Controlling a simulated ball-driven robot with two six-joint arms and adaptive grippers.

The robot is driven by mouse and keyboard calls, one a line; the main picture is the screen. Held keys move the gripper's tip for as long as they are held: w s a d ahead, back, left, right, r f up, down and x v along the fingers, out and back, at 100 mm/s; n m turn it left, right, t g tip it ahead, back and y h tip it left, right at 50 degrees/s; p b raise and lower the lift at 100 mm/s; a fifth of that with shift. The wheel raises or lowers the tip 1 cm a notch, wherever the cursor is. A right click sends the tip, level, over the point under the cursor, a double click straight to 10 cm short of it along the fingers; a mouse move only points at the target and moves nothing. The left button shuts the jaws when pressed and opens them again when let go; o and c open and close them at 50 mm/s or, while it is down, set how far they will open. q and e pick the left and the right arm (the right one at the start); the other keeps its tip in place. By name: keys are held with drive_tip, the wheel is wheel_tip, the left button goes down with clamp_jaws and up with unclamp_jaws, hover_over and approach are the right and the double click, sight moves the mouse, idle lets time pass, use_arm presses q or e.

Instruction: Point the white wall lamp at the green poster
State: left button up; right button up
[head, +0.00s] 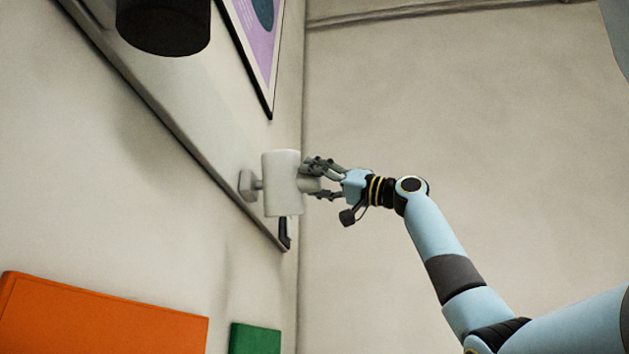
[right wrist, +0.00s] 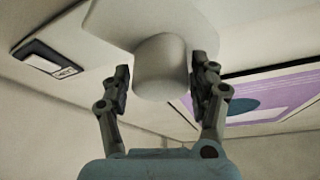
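The white wall lamp (head: 281,172) has a cylindrical shade on a short arm from a wall mount (head: 247,186). A rounded white knob sticks out of the shade's right side; the knob (right wrist: 160,68) is large in the right wrist view. My right gripper (head: 321,180) is at the knob, its fingers (right wrist: 163,88) apart on either side of it. A narrow gap shows at the left finger; contact at the right finger is unclear. A flat green panel (head: 255,340), likely the green poster, shows only its upper part at the bottom edge. My left gripper is out of view.
An orange panel (head: 100,318) is at lower left. A purple framed poster (head: 262,50) hangs above the lamp. A black cylinder (head: 163,28) is at the top left. A grey rail (head: 185,125) slopes along the wall.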

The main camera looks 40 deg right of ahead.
drive_tip(key=shift+o, duration=0.7)
drive_tip(key=shift+s+d+f, duration=0.1)
drive_tip(key=shift+d, duration=0.05)
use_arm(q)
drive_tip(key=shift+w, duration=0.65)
use_arm(e)
drive_tip(key=v, duration=1.1)
drive_tip(key=shift+s, duration=0.3)
drive_tip(key=shift+f, duration=0.15)
drive_tip(key=shift+d, duration=0.1)
